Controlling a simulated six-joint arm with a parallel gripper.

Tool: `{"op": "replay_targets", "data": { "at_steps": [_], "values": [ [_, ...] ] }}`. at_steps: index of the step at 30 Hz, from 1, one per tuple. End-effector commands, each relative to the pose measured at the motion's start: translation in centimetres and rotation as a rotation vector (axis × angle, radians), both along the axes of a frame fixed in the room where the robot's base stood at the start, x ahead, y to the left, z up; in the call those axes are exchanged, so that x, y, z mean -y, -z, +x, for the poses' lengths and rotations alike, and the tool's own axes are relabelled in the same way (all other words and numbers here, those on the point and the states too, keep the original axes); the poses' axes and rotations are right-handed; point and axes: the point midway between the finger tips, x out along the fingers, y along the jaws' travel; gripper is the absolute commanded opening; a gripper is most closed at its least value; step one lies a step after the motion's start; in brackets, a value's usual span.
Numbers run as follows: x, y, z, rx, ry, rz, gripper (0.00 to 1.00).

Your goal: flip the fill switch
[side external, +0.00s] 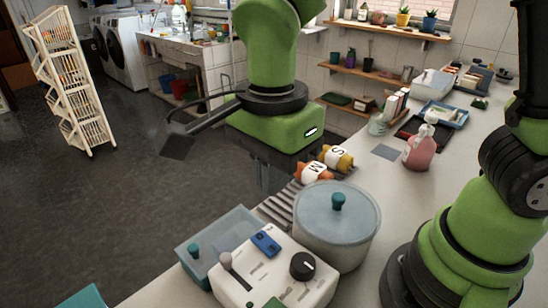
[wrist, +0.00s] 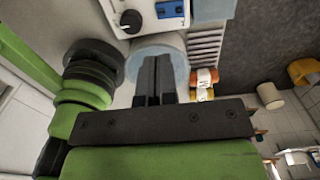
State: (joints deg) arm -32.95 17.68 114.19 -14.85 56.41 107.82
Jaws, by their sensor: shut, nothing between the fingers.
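A white control box (side external: 262,283) stands at the front of the counter. On its top are a blue rocker switch (side external: 266,243), a black knob (side external: 303,266) and a small lever with a round grey tip (side external: 226,261). I cannot read which one is marked fill. In the wrist view the box (wrist: 146,18) is at the top, with the blue switch (wrist: 170,9) and black knob (wrist: 131,20). My gripper (side external: 267,185) is shut and empty, pointing down behind the pot and apart from the box. Its fingers (wrist: 158,60) overlap the pot in the wrist view.
A lidded pot (side external: 335,247) with a teal knob stands right beside the box. A blue-grey bin (side external: 192,247) is at its left. A slatted rack (side external: 277,208) and two lettered rolls (side external: 325,164) lie behind. A pink soap bottle (side external: 419,150) stands farther right on the counter.

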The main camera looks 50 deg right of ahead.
Motion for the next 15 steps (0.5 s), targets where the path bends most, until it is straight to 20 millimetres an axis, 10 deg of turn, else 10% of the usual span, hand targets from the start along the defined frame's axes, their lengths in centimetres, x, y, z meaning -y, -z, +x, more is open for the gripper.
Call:
{"op": "replay_targets", "data": {
  "at_steps": [15],
  "values": [
    [0.0, -2.2, -0.3, -0.001, 0.000, 0.000, 0.00]
  ]
}}
